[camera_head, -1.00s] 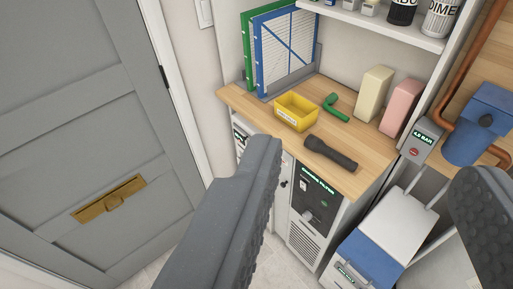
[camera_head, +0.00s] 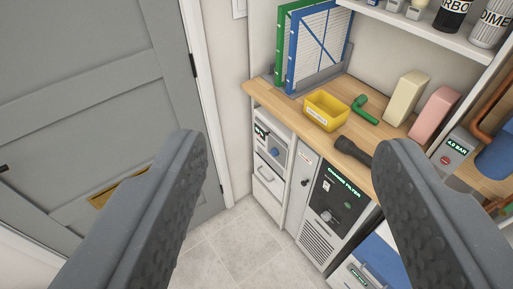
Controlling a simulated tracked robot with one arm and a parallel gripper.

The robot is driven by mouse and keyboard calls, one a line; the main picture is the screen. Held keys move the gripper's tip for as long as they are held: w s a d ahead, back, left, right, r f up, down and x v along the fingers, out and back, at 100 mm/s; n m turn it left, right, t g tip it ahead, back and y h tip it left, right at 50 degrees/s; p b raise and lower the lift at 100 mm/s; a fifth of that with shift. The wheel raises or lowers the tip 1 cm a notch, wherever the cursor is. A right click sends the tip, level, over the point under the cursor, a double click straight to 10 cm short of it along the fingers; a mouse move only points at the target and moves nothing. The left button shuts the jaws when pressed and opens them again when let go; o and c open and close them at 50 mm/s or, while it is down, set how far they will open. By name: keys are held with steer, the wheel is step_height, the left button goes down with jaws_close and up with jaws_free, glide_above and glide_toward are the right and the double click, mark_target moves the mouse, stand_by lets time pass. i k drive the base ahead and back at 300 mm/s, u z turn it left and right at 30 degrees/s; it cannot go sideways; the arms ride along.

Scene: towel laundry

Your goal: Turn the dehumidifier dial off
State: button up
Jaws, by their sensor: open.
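Below the wooden counter stands a grey cabinet unit with a black panel (camera_head: 345,190) lit "CHANGE FILTER" and a vent grille (camera_head: 317,244). A dark knob (camera_head: 328,216) sits low on that panel; its setting is too small to read. No label tells which one is the dehumidifier. My gripper (camera_head: 293,148) is open and empty, its two grey padded fingers wide apart in the foreground. The units show between the fingers, apart from them and farther off.
The counter (camera_head: 295,112) holds a yellow bin (camera_head: 326,111), a green elbow pipe (camera_head: 365,108), a black flashlight (camera_head: 351,150), framed filters (camera_head: 320,45) and two blocks. A grey door (camera_head: 80,90) stands left. Tiled floor (camera_head: 235,245) in front is clear.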

mark_target(274, 152)
steer(key=z, duration=0.5)
steer(key=i, duration=0.9)
steer(key=u, duration=1.2)
